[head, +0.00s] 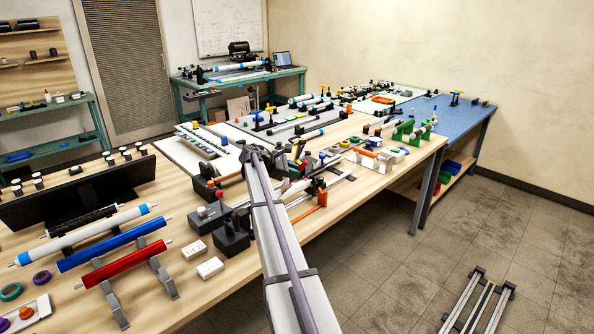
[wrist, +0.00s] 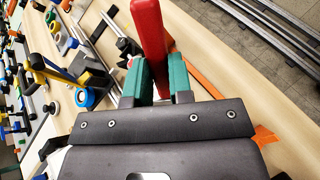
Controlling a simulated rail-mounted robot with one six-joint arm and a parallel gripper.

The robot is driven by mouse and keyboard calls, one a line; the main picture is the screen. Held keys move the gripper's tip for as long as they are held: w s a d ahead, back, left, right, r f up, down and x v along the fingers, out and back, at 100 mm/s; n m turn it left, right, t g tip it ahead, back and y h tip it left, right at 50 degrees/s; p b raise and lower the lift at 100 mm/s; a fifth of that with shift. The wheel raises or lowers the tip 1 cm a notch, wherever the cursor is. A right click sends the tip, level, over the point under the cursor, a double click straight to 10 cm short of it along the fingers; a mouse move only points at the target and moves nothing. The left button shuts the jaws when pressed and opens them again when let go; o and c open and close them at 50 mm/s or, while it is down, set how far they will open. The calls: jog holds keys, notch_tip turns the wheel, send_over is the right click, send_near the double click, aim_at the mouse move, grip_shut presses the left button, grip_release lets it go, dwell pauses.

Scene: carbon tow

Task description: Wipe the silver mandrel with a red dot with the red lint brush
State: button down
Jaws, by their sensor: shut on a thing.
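My gripper (wrist: 157,78) has green finger pads, shut on the red lint brush (wrist: 149,30). The brush extends away from the fingers toward the top of the wrist view. A silver rod (wrist: 127,88), probably the mandrel, passes close beside and under the left finger. A small red spot shows by that finger, but I cannot tell whether it is the mandrel's red dot. Whether the brush touches the rod is hidden. In the head view my arm reaches over the bench, and its links hide much of the gripper and brush.
An orange piece (wrist: 205,80) lies right of the fingers. A blue roll (wrist: 86,97) and several tools crowd the left. In the head view, red (head: 124,263) and blue (head: 111,244) rollers lie at front left, near white boxes (head: 210,267).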

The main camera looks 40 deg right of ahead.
jog(key=shift+a, duration=3)
jog(key=d, duration=1.5)
jog(key=shift+d, duration=0.25)
jog(key=shift+r, duration=0.1)
notch_tip(320, 180, up, 6)
jog(key=p, duration=0.6)
notch_tip(320, 180, up, 3)
jog(key=p, duration=0.3)
jog(key=shift+a+f, duration=0.1)
jog(key=shift+f, duration=0.1)
